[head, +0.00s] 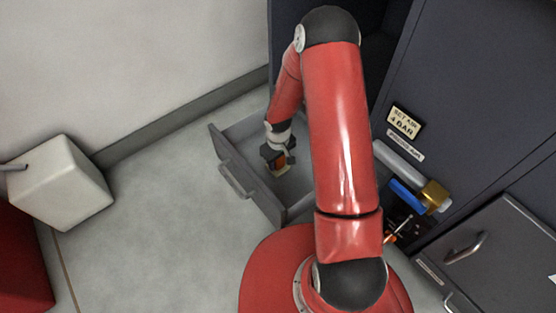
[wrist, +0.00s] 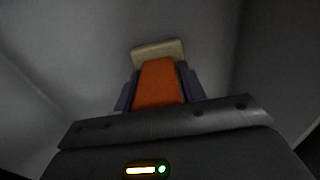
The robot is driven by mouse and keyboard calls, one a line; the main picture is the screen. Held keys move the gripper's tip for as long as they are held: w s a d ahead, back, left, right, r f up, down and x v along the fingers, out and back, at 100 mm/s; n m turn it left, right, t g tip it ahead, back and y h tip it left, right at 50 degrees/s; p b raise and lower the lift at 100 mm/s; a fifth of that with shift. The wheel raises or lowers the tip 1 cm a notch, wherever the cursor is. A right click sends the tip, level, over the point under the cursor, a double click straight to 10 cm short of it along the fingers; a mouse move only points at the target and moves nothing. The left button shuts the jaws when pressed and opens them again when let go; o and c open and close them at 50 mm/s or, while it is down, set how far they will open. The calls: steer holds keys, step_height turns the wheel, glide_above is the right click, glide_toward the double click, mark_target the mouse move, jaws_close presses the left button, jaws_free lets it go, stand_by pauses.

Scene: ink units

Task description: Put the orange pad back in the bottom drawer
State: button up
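The orange pad (wrist: 158,84) has a cream end (wrist: 158,51). In the wrist view it sits between the two dark fingers of my gripper (wrist: 158,95), which look closed on its sides. In the head view my gripper (head: 280,157) reaches down inside the outline of an open grey drawer (head: 236,165), with a bit of the orange pad (head: 281,161) showing between its fingers. The drawer is low and pulled out from the dark cabinet. I cannot tell whether the pad touches the drawer floor.
My arm hides part of the drawer and cabinet. To the right are a label plate (head: 405,122), a blue cylinder (head: 408,196) and a brass fitting (head: 435,195). A grey door with a handle (head: 465,248) is at lower right. A white box (head: 62,185) stands left; floor between is clear.

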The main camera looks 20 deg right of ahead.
steer(key=o, duration=0.3)
steer(key=shift+r, duration=0.15)
step_height(320, 180, up, 12)
steer(key=p, duration=0.3)
steer(key=s+d+r+m+t+h, duration=0.1)
steer(key=s+r, duration=0.3)
steer(key=r, duration=0.6)
steer(key=s+r+m+t, duration=0.1)
steer(key=s+r+t, duration=0.15)
steer(key=r, duration=0.85)
steer(key=s+r+m+t, duration=0.1)
steer(key=s+r, duration=0.4)
steer(key=s, duration=0.2)
steer(key=s+a+r+m+t+y, duration=0.1)
steer(key=s+r, duration=0.3)
steer(key=s, duration=0.4)
steer(key=shift+s+a+r+m, duration=0.25)
steer(key=shift+s+r+m, duration=0.05)
steer(key=shift+r, duration=0.1)
